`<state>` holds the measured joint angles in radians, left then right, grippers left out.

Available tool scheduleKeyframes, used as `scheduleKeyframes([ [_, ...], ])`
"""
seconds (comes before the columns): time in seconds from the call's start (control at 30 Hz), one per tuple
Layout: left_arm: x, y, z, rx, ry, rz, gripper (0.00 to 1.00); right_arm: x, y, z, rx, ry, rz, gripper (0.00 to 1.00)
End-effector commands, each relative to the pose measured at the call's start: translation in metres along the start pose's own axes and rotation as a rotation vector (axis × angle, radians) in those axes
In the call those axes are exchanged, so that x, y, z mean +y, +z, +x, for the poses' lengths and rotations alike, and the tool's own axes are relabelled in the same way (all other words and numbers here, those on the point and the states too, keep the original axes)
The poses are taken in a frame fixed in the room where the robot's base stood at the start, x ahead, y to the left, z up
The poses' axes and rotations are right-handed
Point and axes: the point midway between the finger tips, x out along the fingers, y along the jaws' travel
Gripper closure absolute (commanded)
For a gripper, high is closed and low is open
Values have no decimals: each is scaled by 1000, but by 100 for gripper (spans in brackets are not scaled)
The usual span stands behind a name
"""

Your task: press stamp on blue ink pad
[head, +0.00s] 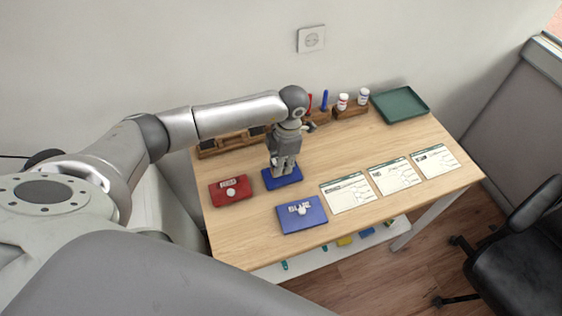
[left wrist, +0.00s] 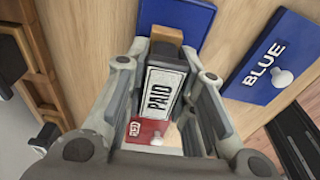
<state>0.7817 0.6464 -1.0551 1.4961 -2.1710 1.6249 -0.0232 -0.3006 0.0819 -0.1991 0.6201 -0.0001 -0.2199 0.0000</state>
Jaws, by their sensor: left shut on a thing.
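My left gripper (head: 284,168) points down over the blue ink pad (head: 294,180), a flat blue slab on the counter. In the left wrist view, the gripper (left wrist: 165,62) is shut on the stamp (left wrist: 165,82), a dark block with a white PAID label and a wooden part. The gripper hides most of the stamp in the head view. I cannot tell if the stamp touches the pad (left wrist: 185,14). A blue lid (head: 315,216) marked BLUE, with a white knob, lies apart in front of the pad. My right gripper is not in view.
A red box (head: 232,196) with a white knob is left of the pad. Three printed forms (head: 347,193) lie to the right. A wooden rack (head: 229,142), pens, bottles (head: 342,101) and a green tray (head: 400,105) line the back. A black chair (head: 520,245) stands right.

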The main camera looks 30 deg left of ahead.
Motion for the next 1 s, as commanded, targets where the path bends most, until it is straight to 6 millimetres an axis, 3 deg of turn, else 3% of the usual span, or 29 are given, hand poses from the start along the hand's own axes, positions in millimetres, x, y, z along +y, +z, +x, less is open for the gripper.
scheduleKeyframes([
  [0.7, 0, -7, -56, 0, 0, 0, 100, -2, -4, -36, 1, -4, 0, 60],
  [1.0, 0, -7, -58, 1, -1, 0, 100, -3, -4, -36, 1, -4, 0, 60],
])
